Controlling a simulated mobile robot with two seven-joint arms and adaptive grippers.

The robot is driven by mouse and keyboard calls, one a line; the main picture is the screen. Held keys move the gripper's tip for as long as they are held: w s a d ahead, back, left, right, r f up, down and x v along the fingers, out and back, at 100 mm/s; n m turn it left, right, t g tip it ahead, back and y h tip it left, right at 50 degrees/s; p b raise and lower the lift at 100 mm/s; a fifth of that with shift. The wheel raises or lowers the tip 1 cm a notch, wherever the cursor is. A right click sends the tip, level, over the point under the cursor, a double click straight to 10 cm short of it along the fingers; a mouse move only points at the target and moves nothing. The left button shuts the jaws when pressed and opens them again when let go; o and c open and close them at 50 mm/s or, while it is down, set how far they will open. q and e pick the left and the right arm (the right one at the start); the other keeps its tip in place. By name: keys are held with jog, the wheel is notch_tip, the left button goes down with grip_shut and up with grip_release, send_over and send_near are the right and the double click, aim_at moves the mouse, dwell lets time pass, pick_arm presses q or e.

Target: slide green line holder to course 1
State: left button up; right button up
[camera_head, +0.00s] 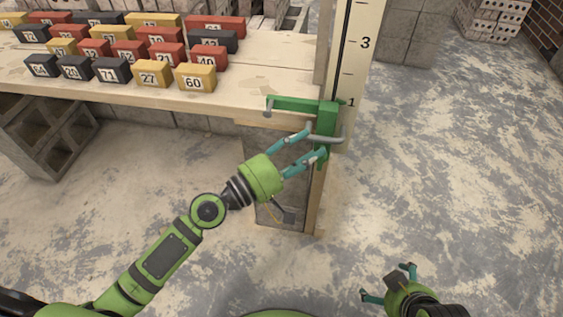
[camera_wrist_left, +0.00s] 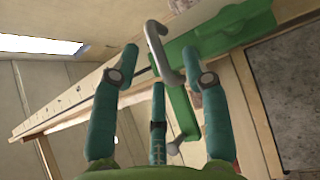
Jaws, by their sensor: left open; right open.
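The green line holder (camera_head: 327,122) sits on the upright marked board (camera_head: 351,62), near the mark 1 at the table's right end. It has a green arm reaching left and a grey metal handle. In the left wrist view the holder (camera_wrist_left: 236,27) crosses the top right, with its grey handle (camera_wrist_left: 160,50) between my fingers. My left gripper (camera_head: 316,143) is open at the handle, its fingers spread around it; whether they touch it I cannot tell. My right gripper (camera_head: 388,283) is open and empty at the lower right, over the floor.
A wooden table (camera_head: 262,75) carries several numbered red, yellow and black blocks, such as the yellow block 60 (camera_head: 196,77). Grey hollow blocks (camera_head: 45,135) stand under it at the left. The floor (camera_head: 450,170) to the right is clear.

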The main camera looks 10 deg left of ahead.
pick_arm(q)
jog(key=r+v, duration=0.1)
jog(key=v, duration=0.6)
jog(key=shift+s+f, duration=0.25)
jog(key=shift+f, duration=0.3)
jog(key=shift+a, duration=0.15)
